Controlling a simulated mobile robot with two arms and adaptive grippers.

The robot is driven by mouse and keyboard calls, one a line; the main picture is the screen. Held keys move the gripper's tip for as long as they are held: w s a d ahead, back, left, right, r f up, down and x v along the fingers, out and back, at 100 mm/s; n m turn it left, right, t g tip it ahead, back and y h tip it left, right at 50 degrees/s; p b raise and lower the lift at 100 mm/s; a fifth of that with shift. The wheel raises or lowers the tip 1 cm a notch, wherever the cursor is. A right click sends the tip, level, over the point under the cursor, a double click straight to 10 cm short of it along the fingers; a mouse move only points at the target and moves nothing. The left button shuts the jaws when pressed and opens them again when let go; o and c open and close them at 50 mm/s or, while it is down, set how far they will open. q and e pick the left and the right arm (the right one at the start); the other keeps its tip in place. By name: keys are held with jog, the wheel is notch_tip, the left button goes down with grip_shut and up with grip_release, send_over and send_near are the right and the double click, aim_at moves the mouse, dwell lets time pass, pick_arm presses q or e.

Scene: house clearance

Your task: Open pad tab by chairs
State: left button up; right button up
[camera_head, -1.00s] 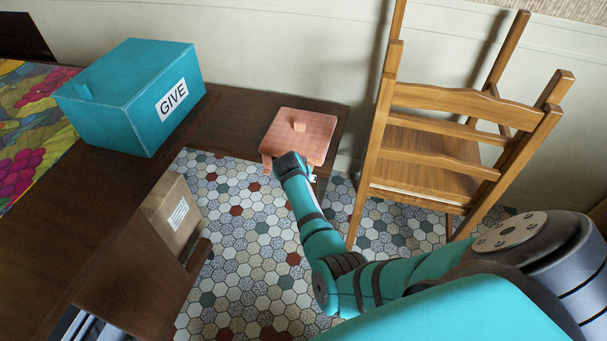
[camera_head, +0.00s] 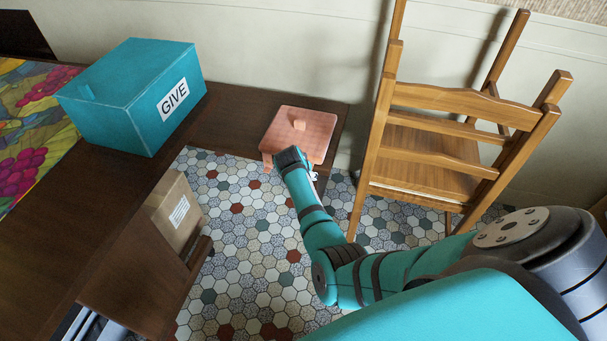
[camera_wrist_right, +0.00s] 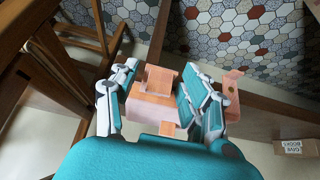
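The salmon-pink pad (camera_head: 316,135) lies on the dark wooden bench beside the chair, with a small block-like tab (camera_head: 298,125) standing on its top. Another pink piece (camera_head: 267,160) hangs at its front left edge. In the right wrist view, the pad (camera_wrist_right: 150,110) and a raised block (camera_wrist_right: 160,78) show between the fingers of my right gripper (camera_wrist_right: 155,90). The fingers are spread, with a gap on the left side; contact on the right is unclear. A notched pink piece (camera_wrist_right: 232,92) shows outside the right finger. In the head view my wrist hides most of this gripper. My left gripper is not visible.
A wooden chair (camera_head: 430,146) stands right of the bench, close to my right arm. A teal GIVE box (camera_head: 125,105) stands on the dark table to the left. A cardboard box (camera_head: 172,215) sits lower, in front. Hexagon-tiled floor (camera_head: 245,235) is open between them.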

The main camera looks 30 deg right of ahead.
jog(key=shift+r, duration=0.1)
notch_tip(320, 180, up, 10)
jog(key=shift+f, duration=0.1)
dwell(0.3)
dwell(0.4)
